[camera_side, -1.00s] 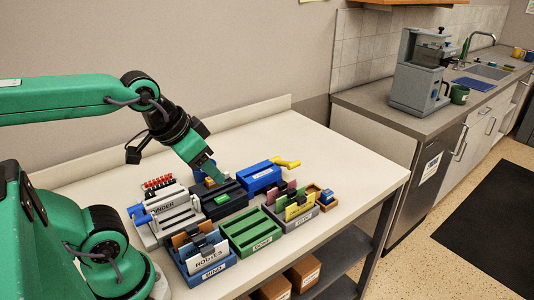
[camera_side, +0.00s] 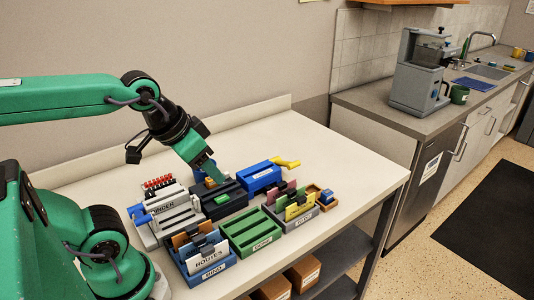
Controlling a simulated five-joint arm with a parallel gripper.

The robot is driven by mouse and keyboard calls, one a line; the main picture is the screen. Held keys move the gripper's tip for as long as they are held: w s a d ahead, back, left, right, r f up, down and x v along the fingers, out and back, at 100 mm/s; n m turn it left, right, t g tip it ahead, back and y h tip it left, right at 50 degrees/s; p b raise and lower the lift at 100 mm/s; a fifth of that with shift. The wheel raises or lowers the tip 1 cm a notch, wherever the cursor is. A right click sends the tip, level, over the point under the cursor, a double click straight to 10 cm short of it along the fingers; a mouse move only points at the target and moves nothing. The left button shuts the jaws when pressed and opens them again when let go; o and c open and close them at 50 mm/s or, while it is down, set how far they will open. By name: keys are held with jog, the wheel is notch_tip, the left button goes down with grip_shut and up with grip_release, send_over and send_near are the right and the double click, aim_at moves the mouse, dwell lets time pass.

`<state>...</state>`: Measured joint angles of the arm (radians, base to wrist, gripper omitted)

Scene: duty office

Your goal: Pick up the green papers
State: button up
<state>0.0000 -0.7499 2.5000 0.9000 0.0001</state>
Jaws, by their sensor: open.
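My gripper (camera_side: 215,177) is open and points down at the back edge of a dark desk device (camera_side: 225,207) on the table. A small bright green piece (camera_side: 222,199) shows on top of that device, just in front of my gripper. I cannot tell whether it is the green papers or a part of the device. The space between my fingers is too small and partly hidden to make out.
A white binder machine (camera_side: 170,212) stands left of the dark device, and a blue one with a yellow handle (camera_side: 262,177) behind right. In front are a blue tray (camera_side: 212,268) with cards, an empty-looking green tray (camera_side: 232,240) and a grey tray (camera_side: 300,221) with cards. The table's right side is clear.

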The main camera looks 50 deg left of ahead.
jog(key=shift+c, duration=0.2)
jog(key=c, duration=0.4)
jog(key=shift+w, duration=0.1)
jog(key=shift+c, duration=0.2)
jog(key=g, duration=0.5)
send_over(293, 190)
jog(key=f, duration=1.2)
jog(key=shift+s+f, duration=0.2)
jog(key=shift+s, duration=0.15)
jog(key=shift+w+f+g, duration=0.3)
jog(key=shift+w+f, duration=0.05)
jog(key=shift+f, duration=0.2)
jog(key=shift+f, duration=0.1)
